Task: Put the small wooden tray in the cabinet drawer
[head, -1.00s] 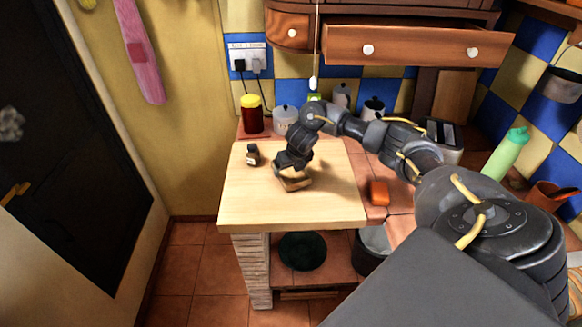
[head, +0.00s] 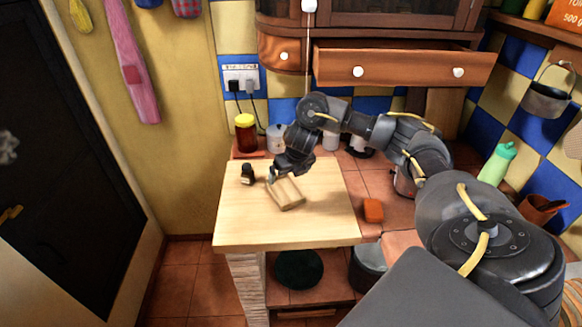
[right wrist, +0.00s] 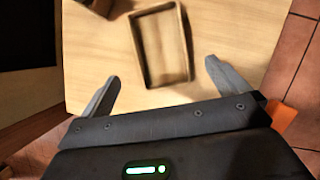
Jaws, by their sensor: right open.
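The small wooden tray (head: 286,194) lies on the light wooden board of the counter, in the middle of the head view. In the right wrist view the tray (right wrist: 161,82) shows as a shallow, empty rectangle with raised walls, just ahead of the fingers. My right gripper (head: 282,176) is open and empty at the tray's far side; in the right wrist view its fingers (right wrist: 162,85) are spread wider than the tray. The cabinet drawer (head: 405,71) at the upper right is pulled out, with two white knobs; its inside is hidden. My left gripper is not in view.
A small dark bottle (head: 247,173) stands left of the tray. An orange block (head: 373,210) lies right of the board (head: 245,225). A yellow-lidded jar (head: 245,134) and canisters stand at the back. The board's front is clear.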

